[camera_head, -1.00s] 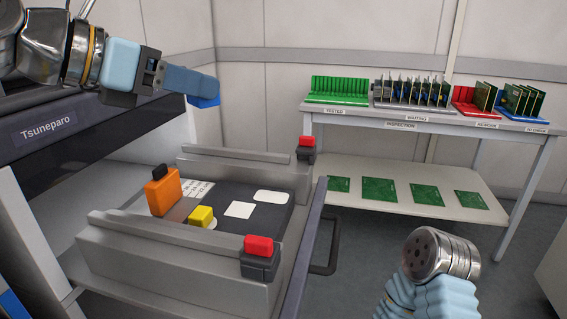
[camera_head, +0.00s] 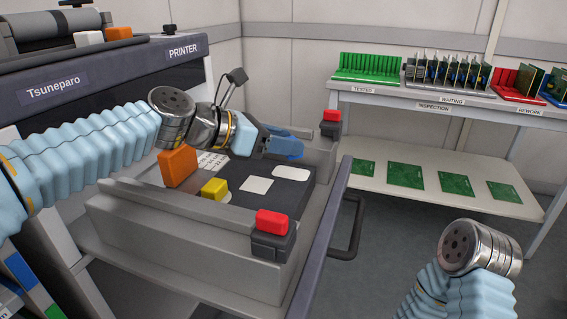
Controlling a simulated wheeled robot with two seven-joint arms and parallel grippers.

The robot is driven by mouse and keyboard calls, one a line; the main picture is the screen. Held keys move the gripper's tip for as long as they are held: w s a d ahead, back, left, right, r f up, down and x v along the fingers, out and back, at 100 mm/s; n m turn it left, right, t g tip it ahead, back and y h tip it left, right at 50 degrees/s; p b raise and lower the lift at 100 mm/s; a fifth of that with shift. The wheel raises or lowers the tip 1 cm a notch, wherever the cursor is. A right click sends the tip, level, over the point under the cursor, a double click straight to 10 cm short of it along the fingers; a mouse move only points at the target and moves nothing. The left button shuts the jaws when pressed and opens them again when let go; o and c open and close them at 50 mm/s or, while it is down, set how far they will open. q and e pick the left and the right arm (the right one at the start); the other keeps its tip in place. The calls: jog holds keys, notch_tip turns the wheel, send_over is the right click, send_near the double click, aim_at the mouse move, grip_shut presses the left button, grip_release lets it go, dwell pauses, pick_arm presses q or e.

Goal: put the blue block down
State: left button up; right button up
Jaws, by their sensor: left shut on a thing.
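My left gripper (camera_head: 291,143) reaches in from the left over the far side of the grey trolley frame (camera_head: 190,225). It is shut on the blue block (camera_head: 288,154), which shows as a brighter blue patch below the fingers; the fingers hide most of it. The block looks held above the dark plate (camera_head: 276,191), near a white patch (camera_head: 291,174); the exact gap is unclear. An orange block (camera_head: 177,166) and a yellow block (camera_head: 214,189) stand to its left. My right arm's wrist shows at lower right, but its gripper is not in view.
Red-topped pieces stand at the near corner (camera_head: 271,222) and far corner (camera_head: 331,116) of the trolley. A black handle (camera_head: 349,230) sticks out at right. The printer (camera_head: 110,75) stands behind left. A bench (camera_head: 385,96) with board racks is at back right.

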aim_at(283, 175)
pick_arm(q)
jog(key=shift+w+f, duration=0.5)
jog(key=shift+f, duration=0.05)
jog(key=shift+w+f+b, duration=0.2)
jog(key=shift+f+b, duration=0.15)
jog(key=shift+f, duration=0.65)
jog(key=shift+w+f+b, duration=0.15)
jog(key=shift+f+b, duration=0.15)
jog(key=shift+f, duration=0.65)
jog(key=shift+f, duration=0.2)
jog(key=o, duration=1.1)
jog(key=shift+r, duration=0.25)
jog(key=v, duration=1.2)
